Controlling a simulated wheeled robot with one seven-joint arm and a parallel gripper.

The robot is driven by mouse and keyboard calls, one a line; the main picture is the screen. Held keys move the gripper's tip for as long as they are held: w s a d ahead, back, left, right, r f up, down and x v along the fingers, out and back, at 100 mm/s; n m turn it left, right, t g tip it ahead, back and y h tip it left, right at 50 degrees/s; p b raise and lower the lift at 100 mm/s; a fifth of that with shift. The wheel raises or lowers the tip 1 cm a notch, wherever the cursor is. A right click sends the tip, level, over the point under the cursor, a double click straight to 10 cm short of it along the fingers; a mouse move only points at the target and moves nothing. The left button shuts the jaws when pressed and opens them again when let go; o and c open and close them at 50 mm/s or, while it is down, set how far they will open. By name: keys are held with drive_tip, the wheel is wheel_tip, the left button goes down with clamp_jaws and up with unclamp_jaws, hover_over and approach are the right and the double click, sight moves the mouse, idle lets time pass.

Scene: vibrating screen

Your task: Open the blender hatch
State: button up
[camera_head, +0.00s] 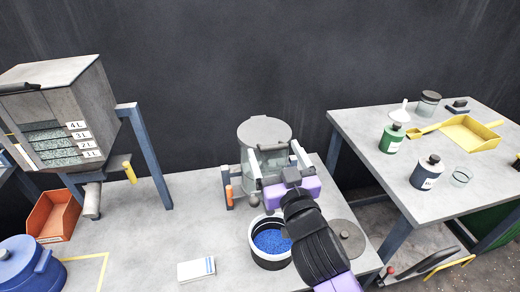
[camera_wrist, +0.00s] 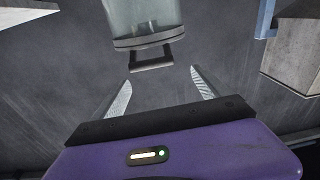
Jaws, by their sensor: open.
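The blender (camera_head: 252,160) is a clear, glassy vessel standing in a frame on the left table. Its round grey hatch (camera_head: 264,130) lies over the top and looks closed. A dark bar handle (camera_head: 271,147) sits at the hatch's near edge. In the wrist view the vessel (camera_wrist: 150,18) is at the top, and the handle (camera_wrist: 152,62) hangs from its dark rim. My gripper (camera_head: 280,165) is open and empty, just in front of the handle. In the wrist view my gripper's fingers (camera_wrist: 160,90) are spread, with the handle ahead between them and apart from both.
A round container of blue granules (camera_head: 254,258) stands below my arm, with a grey lid (camera_head: 347,238) to its right. A hopper (camera_head: 78,115) stands at left, above an orange bin (camera_head: 52,215). The right table (camera_head: 350,125) holds bottles and a yellow tray (camera_head: 468,134).

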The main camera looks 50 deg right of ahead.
sight(271, 140)
drive_tip(key=shift+s+d+f+m+g, duration=0.15)
drive_tip(key=shift+d+f+m+g, duration=0.1)
drive_tip(key=shift+f, duration=0.15)
drive_tip(key=shift+s+d+f+m+g, duration=0.1)
drive_tip(key=shift+d+f+m+g, duration=0.05)
drive_tip(key=shift+f+m+g, duration=0.15)
drive_tip(key=shift+p+x, duration=0.85)
drive_tip(key=shift+x, duration=2.95)
clamp_jaws()
drive_tip(key=shift+r, duration=0.1)
